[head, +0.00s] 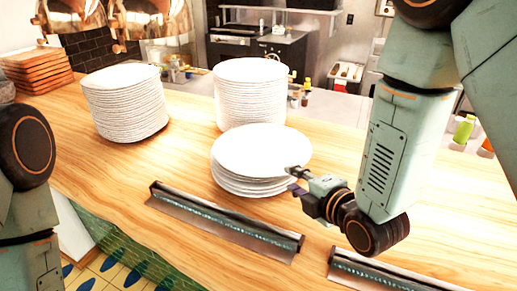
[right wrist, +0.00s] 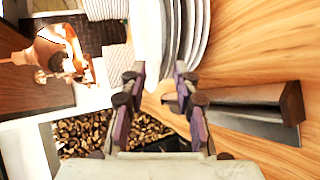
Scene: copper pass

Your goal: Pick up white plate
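A short stack of white plates stands on the wooden counter, with the top white plate (head: 262,150) lying flat on it. My right gripper (head: 292,180) is at the right front rim of this stack. In the right wrist view the fingers of my right gripper (right wrist: 158,88) are spread apart. The top plate (right wrist: 149,40) reaches toward the gap between them, with other plate rims beside it. I cannot tell whether a finger touches a plate. Only part of my left arm shows at the left edge; its gripper is out of view.
Two taller plate stacks (head: 125,105) (head: 250,95) stand behind on the counter (head: 150,170). Dark metal rails (head: 225,225) (head: 395,275) lie along the front. Copper lamps (head: 150,20) hang at upper left, above wooden boards (head: 38,70).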

